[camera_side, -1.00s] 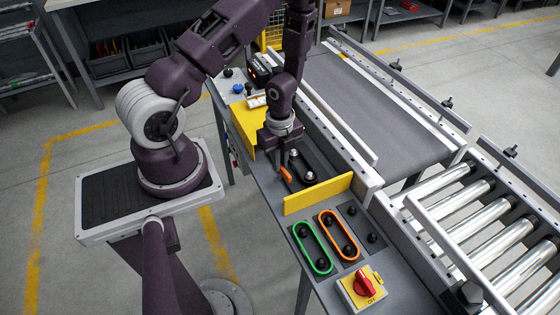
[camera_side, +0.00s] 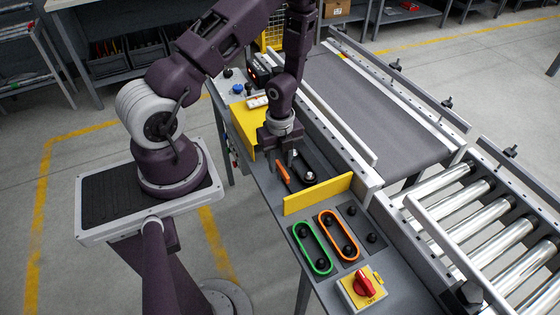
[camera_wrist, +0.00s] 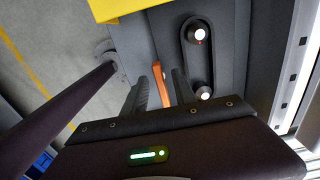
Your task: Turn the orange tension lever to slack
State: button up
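The orange tension lever (camera_side: 283,173) is a short bar on the grey console, left of a black belt loop (camera_wrist: 184,66) around two pulleys. In the wrist view the lever (camera_wrist: 158,82) stands between the two fingers of my gripper (camera_wrist: 160,90), with a gap visible on each side. My gripper (camera_side: 285,157) points down over the console and is open. The far end of the lever reaches toward the palm, and its pivot is not clear. In the side view my gripper hides part of the belt loop.
A yellow upright plate (camera_side: 318,194) stands just in front of the lever. Beyond it are a green belt loop (camera_side: 312,248), an orange belt loop (camera_side: 339,236) and a red knob (camera_side: 365,284) on a yellow box. A conveyor rail (camera_side: 340,143) runs along the right.

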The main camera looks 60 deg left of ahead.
jog(key=shift+r, duration=3.55)
notch_tip(320, 180, up, 7)
jog(key=w+a+n+y, duration=0.1)
jog(key=n+y, duration=0.1)
jog(key=n, duration=0.1)
notch_tip(320, 180, up, 11)
jog(key=n+t+y, duration=0.2)
jog(key=n, duration=0.4)
send_over(280, 165)
jog(key=d, duration=0.2)
jog(key=s+d+r+n+t+h, duration=0.3)
jog(key=s+d+r+n+h, duration=0.1)
jog(key=s+d+r+n, duration=0.5)
notch_tip(280, 165, up, 2)
jog(key=s+d, duration=0.2)
jog(key=d, duration=0.1)
jog(key=shift+s+r+t, duration=0.2)
jog(key=shift+s+t, duration=0.1)
